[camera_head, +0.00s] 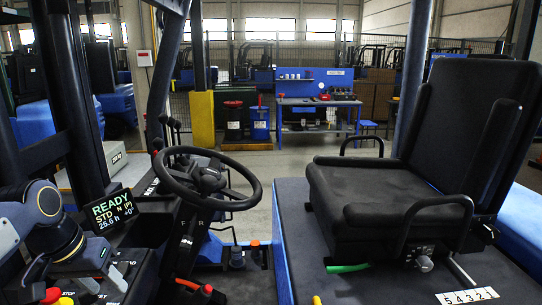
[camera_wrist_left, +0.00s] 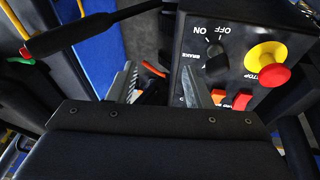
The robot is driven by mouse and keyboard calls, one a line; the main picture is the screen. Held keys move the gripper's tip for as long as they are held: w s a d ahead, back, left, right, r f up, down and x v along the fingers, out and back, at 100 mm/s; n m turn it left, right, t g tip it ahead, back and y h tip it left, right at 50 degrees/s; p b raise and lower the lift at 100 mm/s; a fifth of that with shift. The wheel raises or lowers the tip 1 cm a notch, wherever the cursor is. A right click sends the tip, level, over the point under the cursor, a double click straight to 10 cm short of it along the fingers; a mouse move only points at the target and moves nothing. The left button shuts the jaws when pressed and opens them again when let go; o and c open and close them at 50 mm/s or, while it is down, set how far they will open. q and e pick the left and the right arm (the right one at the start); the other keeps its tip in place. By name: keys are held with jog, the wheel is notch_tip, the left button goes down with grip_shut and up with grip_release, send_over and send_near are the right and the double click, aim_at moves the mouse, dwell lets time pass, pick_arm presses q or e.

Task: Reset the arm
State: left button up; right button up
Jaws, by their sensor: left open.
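My left arm (camera_head: 42,203) comes in from the left in the head view, bent down beside the display at the lower left. My left gripper (camera_wrist_left: 158,72) shows in the left wrist view with its two fingers apart and nothing between them. Its fingertips are close to a dark control panel (camera_wrist_left: 226,37). The panel carries an ON/OFF knob (camera_wrist_left: 214,62), a red stop button (camera_wrist_left: 274,75) on a yellow base, and red rocker switches (camera_wrist_left: 242,101). I cannot tell whether a finger touches the panel. My right arm is not in view.
A steering wheel (camera_head: 204,179) on its column stands right of the display (camera_head: 112,209) reading READY. A black seat (camera_head: 388,190) fills the right. A black-handled lever (camera_wrist_left: 75,35) is near the gripper. Behind is open floor (camera_head: 255,165) and a blue workbench (camera_head: 316,103).

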pick_arm(q)
jog(key=s+d+f+n+t+h+b, duration=0.1)
jog(key=s+d+f+t+h, duration=0.1)
jog(key=s+d+f, duration=1)
jog(key=s+f, duration=0.1)
jog(key=s, duration=0.3)
jog(key=shift+d+f+b, duration=0.15)
jog(key=shift+f+b, duration=0.05)
jog(key=shift+b, duration=0.15)
